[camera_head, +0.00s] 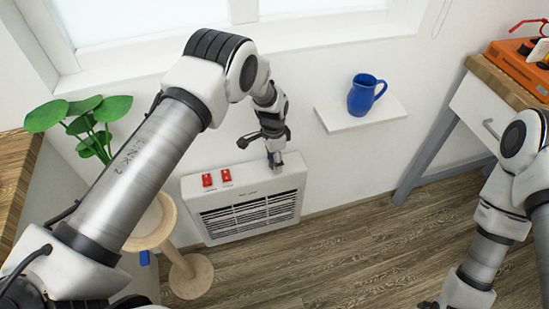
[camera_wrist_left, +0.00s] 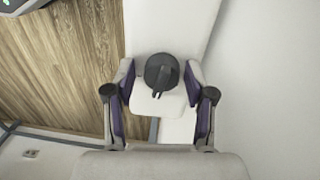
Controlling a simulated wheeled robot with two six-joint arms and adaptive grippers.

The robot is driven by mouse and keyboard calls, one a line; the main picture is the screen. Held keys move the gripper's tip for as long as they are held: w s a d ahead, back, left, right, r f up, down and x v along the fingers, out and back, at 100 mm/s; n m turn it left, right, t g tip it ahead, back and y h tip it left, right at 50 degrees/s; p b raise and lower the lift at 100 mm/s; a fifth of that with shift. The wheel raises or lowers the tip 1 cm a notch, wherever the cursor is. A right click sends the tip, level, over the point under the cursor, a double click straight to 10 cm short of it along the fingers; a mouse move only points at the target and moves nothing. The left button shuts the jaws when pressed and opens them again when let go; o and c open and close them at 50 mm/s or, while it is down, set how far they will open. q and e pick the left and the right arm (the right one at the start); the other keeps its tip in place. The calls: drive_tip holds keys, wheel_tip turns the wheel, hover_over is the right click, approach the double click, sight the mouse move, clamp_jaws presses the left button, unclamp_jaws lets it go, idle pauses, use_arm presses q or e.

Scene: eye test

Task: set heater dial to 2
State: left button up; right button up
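The white heater (camera_head: 250,207) stands low against the wall under the window, with a dark grille and two red switches (camera_head: 217,178) on its top left. My left gripper (camera_head: 274,158) is over the right part of its top and hides the dial in the head view. In the left wrist view the round dark dial (camera_wrist_left: 161,72) with a raised pointer sits on the heater's pale top. My left gripper (camera_wrist_left: 160,97) is open, with one finger on each side of the dial and visible gaps. I cannot read the dial's marks. My right gripper is mostly cut off at the head view's bottom edge.
A blue jug (camera_head: 362,97) stands on a small white wall shelf (camera_head: 385,112) right of the heater. A beige cat-tree-like stand (camera_head: 190,275) and a green plant (camera_head: 92,120) are at the left. A wooden-topped table (camera_head: 497,78) is at the right. The floor before the heater is clear.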

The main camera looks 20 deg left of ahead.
use_arm(q)
drive_tip(key=shift+w+r, duration=0.1)
drive_tip(key=shift+r, duration=0.2)
wheel_tip(320, 180, up, 10)
drive_tip(key=shift+f, duration=0.25)
idle(0.3)
